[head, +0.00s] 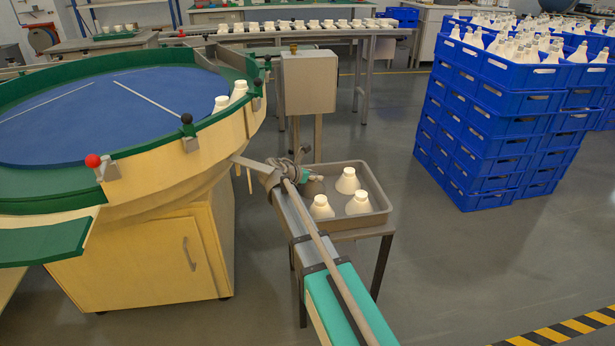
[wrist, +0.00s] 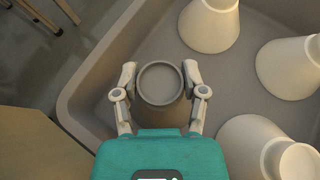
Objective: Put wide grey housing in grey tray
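The grey tray (head: 385,214) stands on a small metal table. The grey housing (wrist: 160,84) is between the fingers of my gripper (wrist: 159,77) in the wrist view, one fingertip against each side. It appears over the tray's near left corner; I cannot tell whether it touches the tray floor (wrist: 150,35). In the head view my gripper (head: 309,178) is at the tray's left side and partly hides the grey housing (head: 313,187). Its lower part is hidden in both views.
Three white housings, one of them a white housing (head: 347,181) at the back, stand upright in the tray. A round blue-topped table (head: 110,110) is close on the left. A grey box on a post (head: 309,82) stands behind. Blue crates (head: 500,130) are stacked right.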

